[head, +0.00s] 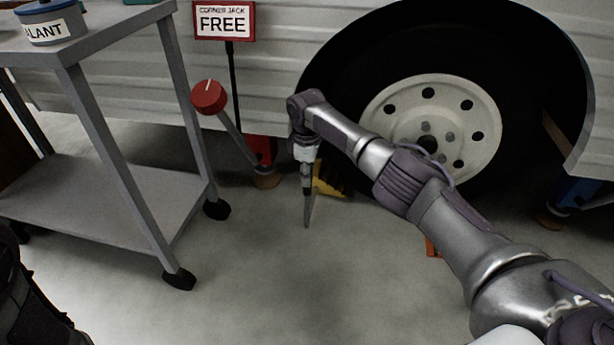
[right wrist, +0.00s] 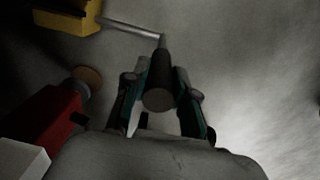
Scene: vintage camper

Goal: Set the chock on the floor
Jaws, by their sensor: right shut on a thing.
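The yellow chock (head: 326,181) shows low beside the tyre (head: 345,70), partly hidden behind my right arm. It also shows at the top left of the right wrist view (right wrist: 68,15). My right gripper (head: 305,168) points down in front of it and is shut on a black grip (right wrist: 159,88). A thin metal rod (right wrist: 130,29) runs from the grip's far end to the chock's edge, like a handle. I cannot tell whether the chock touches the floor. My left gripper is not in view.
A grey wheeled cart (head: 110,200) stands at the left. A red corner jack (head: 262,150) with a red-knobbed lever (head: 208,96) and a "FREE" sign (head: 224,21) is close left of the gripper. An orange piece (head: 432,248) lies under my arm. Front floor is clear.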

